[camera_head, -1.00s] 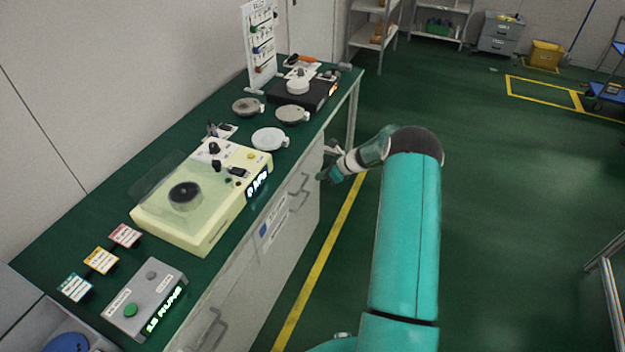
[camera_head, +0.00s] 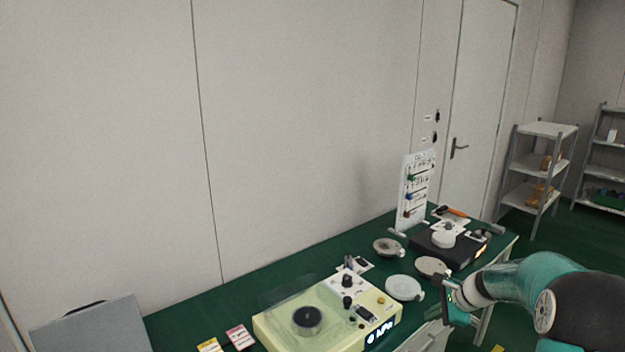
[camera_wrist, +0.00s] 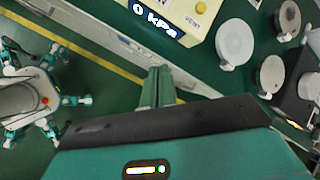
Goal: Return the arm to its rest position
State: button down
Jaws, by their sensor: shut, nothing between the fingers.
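My arm reaches in from the lower right of the head view, with my gripper (camera_head: 452,311) by the front edge of the green-topped bench (camera_head: 190,318). In the wrist view my gripper (camera_wrist: 157,84) has its green fingers together with nothing between them. The fingers point toward the bench front and the floor beside it. They appear apart from the bench, though the exact gap is hard to tell.
A pale yellow machine (camera_head: 330,315) with a "0 kPa" display stands on the bench. Round plates, including a white one (camera_head: 404,288), and a black device (camera_head: 450,245) lie beyond it. A tool board (camera_head: 415,190) stands at the back. Shelves (camera_head: 540,165) are at the right.

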jog(key=s+a+r+n+h, duration=0.3)
jog(key=s+a+r+n, duration=0.7)
jog(key=s+a+r, duration=0.45)
jog(key=s+r+n+h, duration=0.1)
jog(key=s+n, duration=0.3)
jog(key=s, duration=0.6)
jog(key=s+a+r+n, duration=0.1)
jog(key=s+n, duration=0.4)
jog(key=s, duration=0.4)
jog(key=shift+s+a+r+t+h, duration=0.25)
jog(key=shift+s+a+t+h, duration=0.05)
jog(key=shift+s+h, duration=0.1)
